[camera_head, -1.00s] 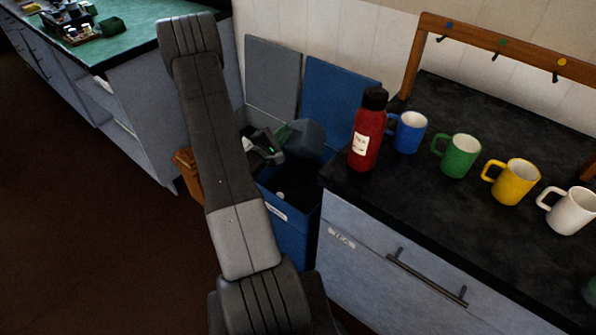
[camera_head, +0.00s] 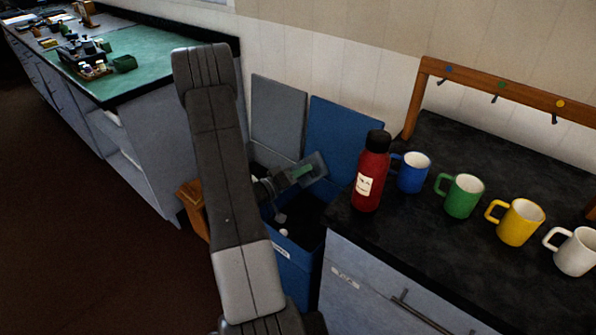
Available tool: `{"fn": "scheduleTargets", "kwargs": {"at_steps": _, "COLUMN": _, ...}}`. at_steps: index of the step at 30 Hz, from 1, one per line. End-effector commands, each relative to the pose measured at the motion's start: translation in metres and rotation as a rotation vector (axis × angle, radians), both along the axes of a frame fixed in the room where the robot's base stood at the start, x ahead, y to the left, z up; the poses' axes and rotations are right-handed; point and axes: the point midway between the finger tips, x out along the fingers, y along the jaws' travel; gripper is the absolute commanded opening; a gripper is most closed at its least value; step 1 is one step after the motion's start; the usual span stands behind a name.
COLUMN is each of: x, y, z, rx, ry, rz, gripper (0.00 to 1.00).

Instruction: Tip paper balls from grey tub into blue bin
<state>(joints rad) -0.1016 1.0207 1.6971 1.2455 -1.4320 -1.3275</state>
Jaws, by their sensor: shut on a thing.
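The grey tub (camera_head: 316,164) is tilted over the blue bin (camera_head: 296,262), near the bin's raised blue lid (camera_head: 342,132). My gripper (camera_head: 292,176) is shut on the tub; the arm partly hides the jaws. The blue bin stands open on the floor against the counter's left end. Pale paper balls (camera_head: 283,232) show in its dark opening. I cannot tell whether any balls are still in the tub.
A red bottle (camera_head: 371,176) stands at the counter's (camera_head: 396,238) near left corner, close to the bin. Blue, green, yellow and white mugs (camera_head: 462,196) line the counter. A grey lid (camera_head: 277,118) stands left of the blue one. A green-topped bench (camera_head: 140,75) is at left.

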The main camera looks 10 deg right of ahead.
Motion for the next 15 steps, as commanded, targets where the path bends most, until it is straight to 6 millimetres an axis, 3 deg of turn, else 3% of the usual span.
{"fn": "scheduleTargets", "kwargs": {"at_steps": 15, "x": -0.031, "y": -0.011, "z": 0.016, "rx": 0.277, "ry": -0.76, "rz": -0.193, "gripper": 0.0}}
